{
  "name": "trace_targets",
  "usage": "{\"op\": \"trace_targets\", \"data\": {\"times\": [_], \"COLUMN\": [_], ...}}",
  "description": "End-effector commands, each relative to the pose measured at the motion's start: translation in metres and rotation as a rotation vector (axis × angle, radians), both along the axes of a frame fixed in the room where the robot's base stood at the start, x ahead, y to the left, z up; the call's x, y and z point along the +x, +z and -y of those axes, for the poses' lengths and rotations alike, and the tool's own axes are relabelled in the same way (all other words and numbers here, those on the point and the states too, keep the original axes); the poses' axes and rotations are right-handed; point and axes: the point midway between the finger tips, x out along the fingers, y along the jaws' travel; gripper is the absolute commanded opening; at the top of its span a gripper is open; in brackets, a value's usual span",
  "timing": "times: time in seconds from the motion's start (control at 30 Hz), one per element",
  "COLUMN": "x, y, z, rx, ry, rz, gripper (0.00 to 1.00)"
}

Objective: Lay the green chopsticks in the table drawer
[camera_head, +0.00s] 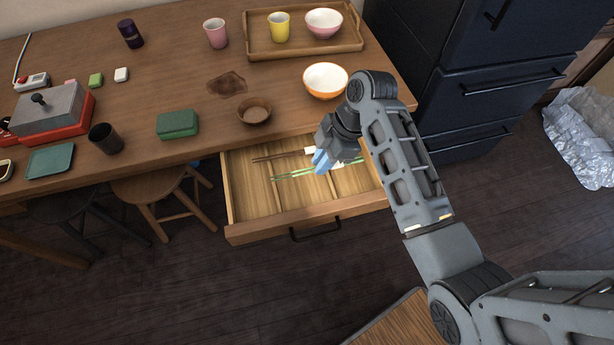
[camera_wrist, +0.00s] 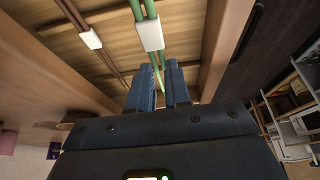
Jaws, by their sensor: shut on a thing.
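The green chopsticks (camera_head: 292,174) are a thin pair with a white band (camera_wrist: 150,34). My gripper (camera_head: 322,161) is shut on them. In the wrist view, the blue fingers (camera_wrist: 168,85) stand either side of the green sticks (camera_wrist: 154,62), near the white band. The table drawer (camera_head: 275,228) is pulled open, and the sticks are over or inside it; I cannot tell whether they touch its floor. A brown chopstick pair (camera_head: 272,157) with a white band lies in the drawer behind the green pair; it also shows in the wrist view (camera_wrist: 74,16).
The wooden table (camera_head: 200,140) holds a brown bowl (camera_head: 254,111), a green box (camera_head: 177,124), an orange bowl (camera_head: 325,80) and a tray (camera_head: 352,39) with cups. A stool (camera_head: 150,186) stands left of the drawer. A dark cabinet (camera_head: 470,60) stands at the right.

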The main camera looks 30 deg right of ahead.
Motion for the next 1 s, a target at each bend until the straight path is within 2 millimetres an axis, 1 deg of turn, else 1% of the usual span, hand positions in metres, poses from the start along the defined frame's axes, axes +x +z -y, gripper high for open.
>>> {"op": "trace_targets", "data": {"times": [0.03,0.1,0.2,0.3,0.37,0.5,0.63,1.0], "x": [0.0,0.002,0.004,0.005,0.005,0.004,0.005,0.005], "y": [-0.006,-0.012,-0.019,-0.022,-0.027,-0.047,-0.06,-0.065], "z": [-0.011,-0.021,-0.031,-0.036,-0.037,-0.037,-0.036,-0.036], "rx": [0.0,0.0,-0.001,-0.001,-0.001,0.0,-0.001,-0.001], "ry": [0.004,0.003,0.001,-0.001,-0.001,-0.002,-0.002,-0.001], "rz": [-0.003,-0.002,-0.001,-0.001,-0.002,-0.003,-0.001,0.0], "gripper": [0.0,0.0,0.0,0.0,0.0,0.0,0.0,0.0]}}
